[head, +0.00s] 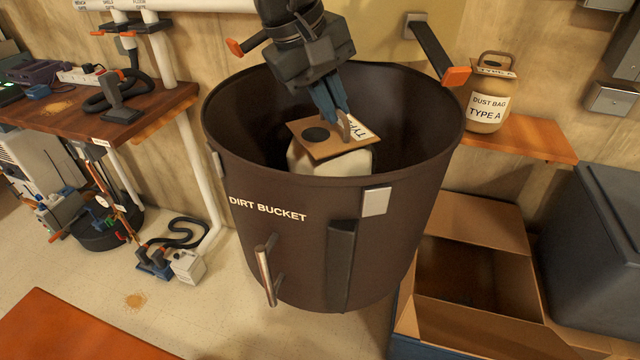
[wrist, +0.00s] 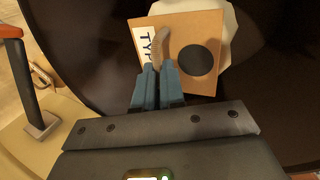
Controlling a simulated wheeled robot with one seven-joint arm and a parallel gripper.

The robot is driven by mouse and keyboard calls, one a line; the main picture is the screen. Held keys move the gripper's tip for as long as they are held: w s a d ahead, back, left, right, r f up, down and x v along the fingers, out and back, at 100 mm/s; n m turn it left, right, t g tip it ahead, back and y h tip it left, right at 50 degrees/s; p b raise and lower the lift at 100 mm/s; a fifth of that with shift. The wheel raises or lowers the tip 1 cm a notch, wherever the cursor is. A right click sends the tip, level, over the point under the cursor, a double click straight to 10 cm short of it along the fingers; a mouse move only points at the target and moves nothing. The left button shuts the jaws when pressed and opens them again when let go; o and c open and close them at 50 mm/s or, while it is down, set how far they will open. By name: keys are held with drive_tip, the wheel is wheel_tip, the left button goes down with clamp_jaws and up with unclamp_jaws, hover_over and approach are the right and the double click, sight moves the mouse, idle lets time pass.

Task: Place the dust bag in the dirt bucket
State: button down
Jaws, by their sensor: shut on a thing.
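The dust bag (head: 330,158) is pale with a square tan cardboard collar that has a black round spot and a white label starting "TYP". My gripper (head: 343,122) is shut on the dust bag's curved handle and points down. The bag hangs inside the opening of the dark brown dirt bucket (head: 290,250), below rim level at the back. Its lower part is hidden by the bucket's front wall. In the wrist view, the blue fingers (wrist: 158,78) close on the handle beside the collar (wrist: 195,60). I cannot tell whether the bag touches the bucket's floor.
Another bag labelled "DUST BAG TYPE A" (head: 488,100) stands on a wooden shelf (head: 530,138) at right. An open cardboard box (head: 470,255) and a grey bin (head: 595,245) are below it. A wooden bench (head: 130,110) stands at left.

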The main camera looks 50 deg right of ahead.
sight(324, 135)
drive_tip(key=shift+f+p, duration=0.4)
drive_tip(key=shift+f, duration=3.45)
drive_tip(key=shift+f, duration=0.15)
drive_tip(key=c, duration=1.2)
unclamp_jaws()
drive_tip(key=shift+r, duration=0.25)
drive_tip(key=b+v, duration=0.1)
drive_tip(key=v, duration=1.1)
drive_tip(key=shift+b, duration=0.35)
